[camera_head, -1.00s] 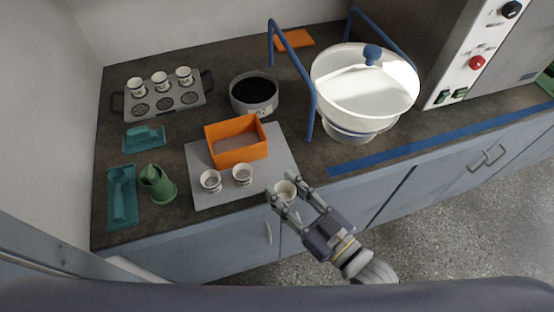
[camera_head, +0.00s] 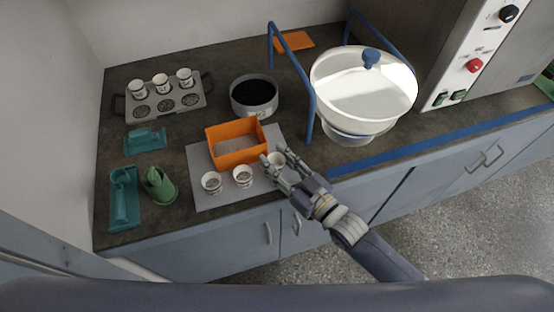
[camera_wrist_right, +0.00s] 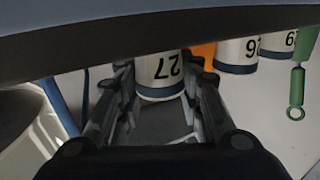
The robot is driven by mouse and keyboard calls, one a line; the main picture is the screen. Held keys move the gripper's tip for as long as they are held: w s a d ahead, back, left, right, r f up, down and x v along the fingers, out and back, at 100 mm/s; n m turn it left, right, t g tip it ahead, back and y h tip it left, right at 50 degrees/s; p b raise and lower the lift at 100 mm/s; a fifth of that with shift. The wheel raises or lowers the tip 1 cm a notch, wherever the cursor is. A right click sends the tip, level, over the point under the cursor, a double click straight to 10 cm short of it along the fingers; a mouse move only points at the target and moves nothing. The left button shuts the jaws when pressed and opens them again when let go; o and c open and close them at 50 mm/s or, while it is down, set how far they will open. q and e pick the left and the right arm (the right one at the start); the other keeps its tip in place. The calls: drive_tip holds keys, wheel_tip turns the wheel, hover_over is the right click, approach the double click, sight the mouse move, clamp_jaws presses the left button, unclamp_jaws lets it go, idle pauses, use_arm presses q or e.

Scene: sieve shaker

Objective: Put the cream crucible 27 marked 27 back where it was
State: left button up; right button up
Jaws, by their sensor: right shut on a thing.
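The cream crucible 27 (camera_wrist_right: 160,76) is between the fingers of my right gripper (camera_wrist_right: 158,105) in the right wrist view, its number upside down there. In the head view my right gripper (camera_head: 276,166) is shut on this crucible (camera_head: 277,160) at the right part of the grey mat (camera_head: 205,198), right of two other crucibles. Whether its base touches the mat cannot be told. Crucible 26 (camera_wrist_right: 238,54) stands beside it in the wrist view, also in the head view (camera_head: 243,176). A further crucible (camera_head: 211,183) stands left of that. My left gripper is not in view.
An orange box (camera_head: 238,155) stands just behind the crucibles. A rack (camera_head: 190,98) with three crucibles is at the back left. A dark-filled pan (camera_head: 254,96), a white bowl (camera_head: 362,95) with blue rails (camera_head: 311,110), and green tools (camera_head: 124,200) stand around.

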drive_tip(key=shift+f, duration=0.15)
drive_tip(key=o, duration=1.2)
drive_tip(key=shift+c, duration=0.2)
drive_tip(key=shift+s+d, duration=0.1)
drive_tip(key=shift+s, duration=0.05)
drive_tip(key=b+v, duration=0.1)
drive_tip(key=v, duration=1)
drive_tip(key=shift+s+d, duration=0.25)
drive_tip(key=shift+s, duration=0.05)
